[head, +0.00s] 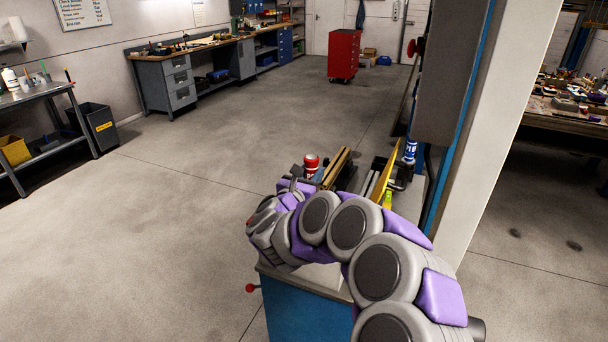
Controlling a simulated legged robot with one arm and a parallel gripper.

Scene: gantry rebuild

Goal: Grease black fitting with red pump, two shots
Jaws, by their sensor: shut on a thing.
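The red pump (311,161) shows as a short red cylinder with a pale band, upright at the far end of the blue bench. My gripper (294,186) is at the end of my purple and grey arm, right beside the red pump. It is shut on the red pump, but its fingertips and the contact are largely hidden by my own wrist. I cannot make out the black fitting; my arm covers much of the bench top.
A blue cylinder with white markings (409,150) stands at the bench's right, near yellow rails (381,180). The blue bench (300,305) has a red ball knob (250,288) on its left. A pale column (500,110) rises at right. The floor to the left is clear.

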